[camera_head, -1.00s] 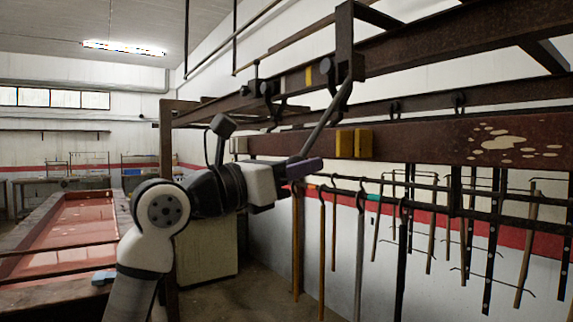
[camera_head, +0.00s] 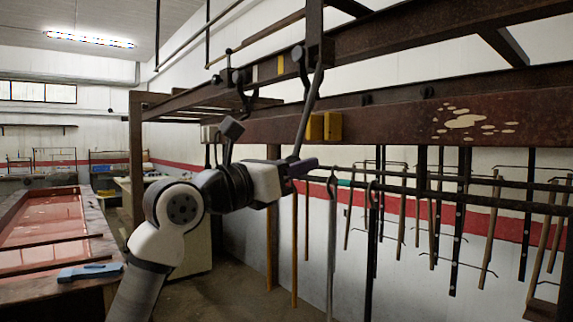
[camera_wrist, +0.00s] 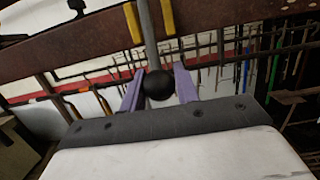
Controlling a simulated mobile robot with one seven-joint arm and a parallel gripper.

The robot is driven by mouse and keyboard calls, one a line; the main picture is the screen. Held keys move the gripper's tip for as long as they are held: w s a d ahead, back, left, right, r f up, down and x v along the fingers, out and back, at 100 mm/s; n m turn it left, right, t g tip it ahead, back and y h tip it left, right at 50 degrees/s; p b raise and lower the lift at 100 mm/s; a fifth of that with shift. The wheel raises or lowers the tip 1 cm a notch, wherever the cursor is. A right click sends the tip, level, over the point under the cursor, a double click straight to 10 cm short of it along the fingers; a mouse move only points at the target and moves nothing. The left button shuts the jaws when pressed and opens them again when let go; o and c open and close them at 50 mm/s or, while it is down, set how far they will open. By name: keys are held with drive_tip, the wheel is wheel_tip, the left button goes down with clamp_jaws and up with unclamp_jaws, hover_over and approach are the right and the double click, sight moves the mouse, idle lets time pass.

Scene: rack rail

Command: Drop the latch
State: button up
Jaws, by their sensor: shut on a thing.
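The latch is a grey lever (camera_head: 309,110) hanging from a bracket (camera_head: 317,52) on the upper rusty beam, leaning slightly with its lower end to the left. My gripper (camera_head: 303,167) is at its lower end. In the wrist view the purple fingers of my gripper (camera_wrist: 160,76) stand on either side of the lever's black ball knob (camera_wrist: 158,85), shut on it. Two yellow blocks (camera_head: 324,126) sit on the lower beam. In the head view the lever passes left of them; in the wrist view its rod (camera_wrist: 148,25) appears between them.
The lower rusty beam (camera_head: 400,122) runs close behind the lever. Several hooked rods and bars (camera_head: 440,210) hang below it to the right. A red-lined trough (camera_head: 45,220) with a blue-handled tool (camera_head: 90,271) on its edge stands left. Floor between is open.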

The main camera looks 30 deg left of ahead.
drive_tip(key=w+d+f, duration=0.1)
drive_tip(key=w+d, duration=0.1)
drive_tip(key=w, duration=0.4)
drive_tip(key=shift+w+d, duration=0.25)
drive_tip(key=shift+d, duration=0.1)
drive_tip(key=o, duration=0.9)
drive_tip(key=shift+r+b+v, duration=0.25)
drive_tip(key=shift+b+v, duration=0.05)
drive_tip(key=shift+v, duration=0.85)
drive_tip(key=shift+r+b+v, duration=0.2)
drive_tip(key=shift+b+v, duration=0.1)
drive_tip(key=shift+v, duration=0.9)
drive_tip(key=shift+r+b+v, duration=0.25)
drive_tip(key=shift+b+v, duration=0.05)
drive_tip(key=shift+v, duration=0.85)
